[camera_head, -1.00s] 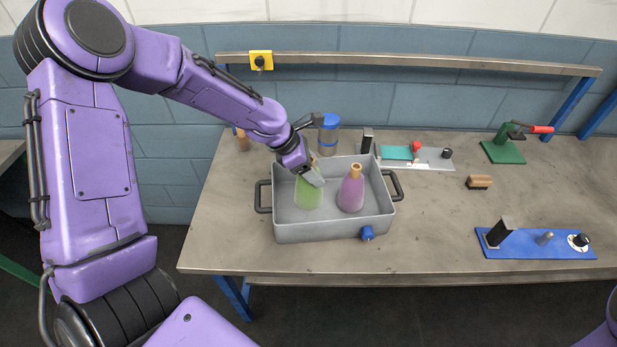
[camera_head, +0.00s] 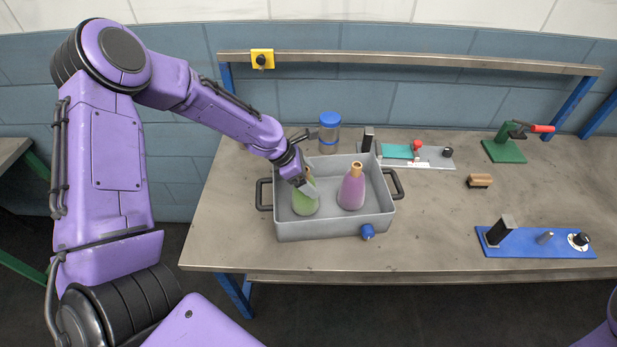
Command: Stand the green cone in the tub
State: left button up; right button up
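The green cone (camera_head: 304,204) is inside the grey tub (camera_head: 330,230), in its left half, roughly upright with its base low by the tub floor. Whether the base touches the floor is hard to tell. My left gripper (camera_head: 306,187) reaches in from the upper left and is shut on the cone's upper part, hiding some of it. A purple cone (camera_head: 351,190) with a tan tip stands upright in the tub, right of the green cone. My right gripper is out of view.
A blue-lidded jar (camera_head: 329,133) stands behind the tub. A black upright post (camera_head: 367,140) and a grey plate (camera_head: 430,159) are behind its right side. A brush (camera_head: 479,181), green press (camera_head: 504,150) and blue board (camera_head: 535,246) lie to the right. The table's front left is clear.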

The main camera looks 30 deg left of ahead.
pick_arm(q)
jog(key=shift+a+r, duration=0.1)
jog(key=shift+r, duration=0.25)
jog(key=v, duration=1.1)
jog(key=shift+r, duration=0.2)
